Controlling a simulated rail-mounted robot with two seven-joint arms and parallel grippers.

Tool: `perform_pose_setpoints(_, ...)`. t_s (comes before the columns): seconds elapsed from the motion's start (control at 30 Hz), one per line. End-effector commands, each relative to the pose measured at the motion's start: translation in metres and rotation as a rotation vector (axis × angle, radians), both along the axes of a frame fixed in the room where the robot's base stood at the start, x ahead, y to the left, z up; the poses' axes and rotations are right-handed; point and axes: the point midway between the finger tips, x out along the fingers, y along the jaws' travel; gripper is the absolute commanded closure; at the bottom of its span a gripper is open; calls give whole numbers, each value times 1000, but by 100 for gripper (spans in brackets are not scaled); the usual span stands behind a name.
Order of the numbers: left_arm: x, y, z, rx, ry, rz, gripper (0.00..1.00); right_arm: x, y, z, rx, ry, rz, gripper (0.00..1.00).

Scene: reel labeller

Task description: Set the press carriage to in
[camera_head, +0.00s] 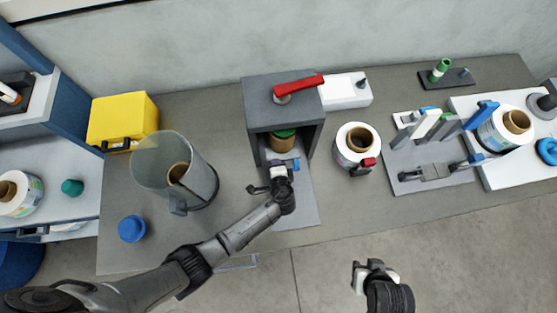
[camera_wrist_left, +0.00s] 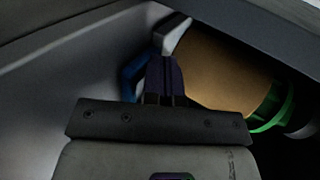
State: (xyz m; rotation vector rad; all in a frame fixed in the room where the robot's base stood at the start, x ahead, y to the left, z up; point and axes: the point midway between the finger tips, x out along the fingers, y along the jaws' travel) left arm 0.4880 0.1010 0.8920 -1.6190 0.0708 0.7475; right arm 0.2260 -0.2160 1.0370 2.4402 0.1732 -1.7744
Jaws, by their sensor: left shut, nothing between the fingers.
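The press (camera_head: 252,92) is a dark grey box, open at the front, with a red lever (camera_head: 298,86) on top. Its light grey base plate (camera_head: 298,208) reaches out in front. A brown core with a green rim (camera_head: 283,143) sits inside the opening; it also shows close up in the left wrist view (camera_wrist_left: 225,70). A small blue part, perhaps the carriage handle, shows beside my left fingers (camera_wrist_left: 132,72). My left gripper (camera_head: 279,171) is shut and empty at the mouth of the press. Contact cannot be told. My right gripper (camera_head: 374,267) is over the floor, its jaw unclear.
A clear cylinder (camera_head: 150,175) and a yellow box (camera_head: 122,115) stand left of the press. A white reel (camera_head: 345,153) stands close on its right. A grey fixture plate (camera_head: 410,185) lies further right. Bare table shows at the front right of the press.

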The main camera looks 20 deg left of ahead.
Motion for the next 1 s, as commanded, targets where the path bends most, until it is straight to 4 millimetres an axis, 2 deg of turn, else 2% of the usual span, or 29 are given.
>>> perform_pose_setpoints(0.2,11,5,0,-1,1,0,100,0,-1,-3,-3,0,2,57)
perform_pose_setpoints(0.67,12,6,0,0,1,1,100,0,-3,-2,-11,0,7,57)
perform_pose_setpoints(0.83,1,-1,10,-1,2,-2,100,0,-3,9,-8,1,6,57)
perform_pose_setpoints(1.0,-22,-13,26,-2,3,-7,100,0,-1,28,-4,0,3,57)
